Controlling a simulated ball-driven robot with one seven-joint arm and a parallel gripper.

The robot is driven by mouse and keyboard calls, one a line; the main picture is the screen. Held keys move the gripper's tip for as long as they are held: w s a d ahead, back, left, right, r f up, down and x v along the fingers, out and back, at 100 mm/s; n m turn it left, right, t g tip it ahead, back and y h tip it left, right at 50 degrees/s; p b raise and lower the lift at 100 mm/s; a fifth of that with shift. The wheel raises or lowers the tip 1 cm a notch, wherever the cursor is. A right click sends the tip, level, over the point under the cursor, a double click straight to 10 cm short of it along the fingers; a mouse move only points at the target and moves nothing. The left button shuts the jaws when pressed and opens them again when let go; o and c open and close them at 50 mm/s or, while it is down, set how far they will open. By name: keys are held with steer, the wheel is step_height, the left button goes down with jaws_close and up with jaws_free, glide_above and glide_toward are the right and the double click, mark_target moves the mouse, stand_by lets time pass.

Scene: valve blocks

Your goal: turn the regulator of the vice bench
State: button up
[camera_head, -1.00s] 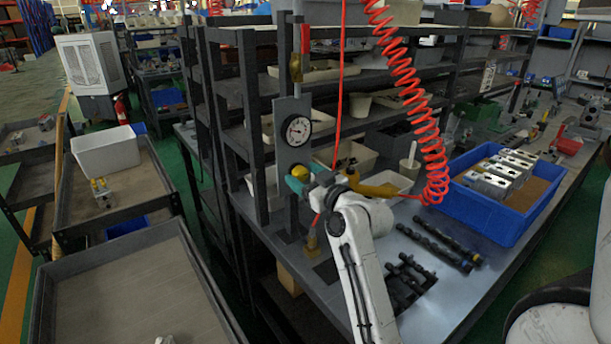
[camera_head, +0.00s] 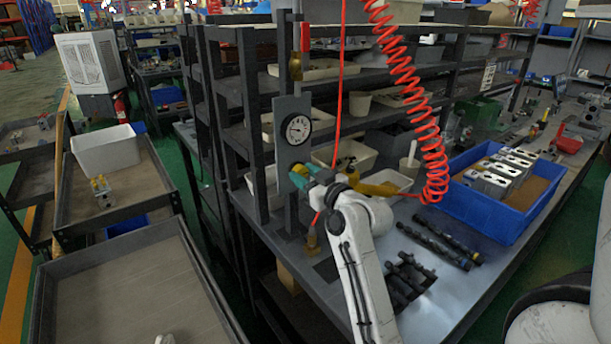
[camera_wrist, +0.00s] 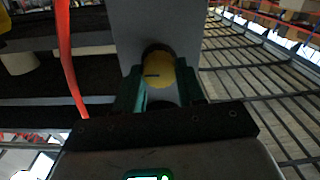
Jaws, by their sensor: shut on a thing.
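The regulator is a round yellow knob (camera_wrist: 158,74) on the front of a grey upright plate (camera_wrist: 128,35) in the wrist view. A dark mark shows on the knob's face. My gripper (camera_wrist: 160,90) has its teal fingers on both sides of the knob, shut on it. In the head view the knob (camera_head: 301,170) shows just below the round white gauge (camera_head: 298,130), partly hidden by my gripper (camera_head: 300,178). The vice bench (camera_head: 420,262) is a grey table under it.
A red hose (camera_head: 339,110) hangs right beside the plate, and a coiled red hose (camera_head: 425,120) hangs further right. A blue crate (camera_head: 505,228) with metal blocks and several black fittings (camera_head: 437,245) are on the bench. Dark shelves (camera_head: 250,110) stand behind.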

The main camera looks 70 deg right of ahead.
steer(key=shift+m, duration=0.3)
steer(key=m+p, duration=0.2)
steer(key=m, duration=0.1)
steer(key=shift+r+m, duration=0.1)
steer(key=shift+m, duration=0.2)
steer(key=m+p, duration=0.2)
steer(key=m, duration=0.2)
steer(key=shift+m, duration=0.3)
steer(key=m+p, duration=0.4)
steer(key=m, duration=0.1)
steer(key=shift+s, duration=0.1)
steer(key=shift+d+f+m+h+p, duration=0.15)
steer(key=shift+m+p, duration=0.4)
steer(key=shift+m, duration=0.45)
steer(key=shift+a+f+m+h+p, duration=0.15)
steer(key=shift+m+p, duration=0.35)
steer(key=shift+m, duration=0.5)
steer(key=shift+d, duration=0.1)
steer(key=o, duration=1)
steer(key=shift+o, duration=0.2)
